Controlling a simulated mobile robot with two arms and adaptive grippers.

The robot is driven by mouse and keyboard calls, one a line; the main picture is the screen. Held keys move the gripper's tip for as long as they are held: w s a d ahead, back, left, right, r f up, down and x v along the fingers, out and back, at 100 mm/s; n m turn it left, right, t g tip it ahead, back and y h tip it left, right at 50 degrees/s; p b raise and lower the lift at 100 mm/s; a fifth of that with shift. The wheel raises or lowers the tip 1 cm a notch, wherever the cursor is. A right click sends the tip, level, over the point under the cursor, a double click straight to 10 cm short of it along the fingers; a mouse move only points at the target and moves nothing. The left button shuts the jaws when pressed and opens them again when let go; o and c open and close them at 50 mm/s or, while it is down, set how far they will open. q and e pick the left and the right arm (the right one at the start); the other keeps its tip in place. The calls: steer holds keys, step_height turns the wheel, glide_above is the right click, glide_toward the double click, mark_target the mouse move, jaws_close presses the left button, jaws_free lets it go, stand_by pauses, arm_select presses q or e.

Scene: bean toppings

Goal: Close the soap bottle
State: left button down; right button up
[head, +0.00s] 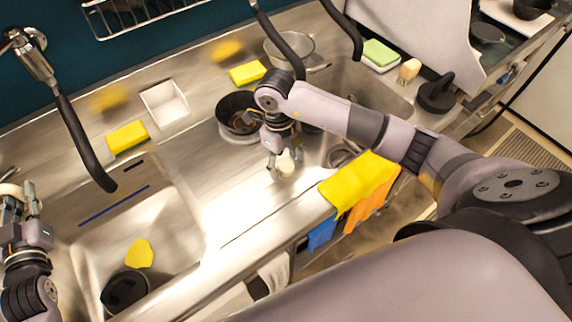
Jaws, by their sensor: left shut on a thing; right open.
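My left gripper (22,192) is at the far left edge, shut on a cream-coloured thing (8,190) that the picture edge cuts off. I cannot tell whether that thing is the soap bottle or part of it. My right gripper (283,150) is open and points down over the counter strip between the two sinks. A small whitish round thing (286,166) is right below or between its fingers. It may be the soap bottle or its cap; the fingers partly hide it, and I cannot tell whether they touch it.
A dark pot (232,106) stands just behind my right gripper. Yellow sponges (127,137) and a white square dish (164,103) lie along the back. The left sink holds a yellow cloth (140,254) and a black pan (124,290). Cloths (358,183) hang over the front edge. Black taps overhang the sinks.

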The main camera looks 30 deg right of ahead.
mark_target(286, 164)
arm_select(q)
steer(key=shift+r, duration=0.15)
arm_select(e)
steer(key=c, duration=0.8)
steer(key=shift+r, duration=0.2)
arm_select(q)
steer(key=shift+f, duration=0.2)
arm_select(e)
steer(key=shift+r, duration=0.6)
arm_select(q)
steer(key=shift+f+b, duration=0.15)
steer(key=shift+b, duration=0.2)
arm_select(e)
step_height(286, 164, up, 18)
steer(key=shift+r, duration=0.25)
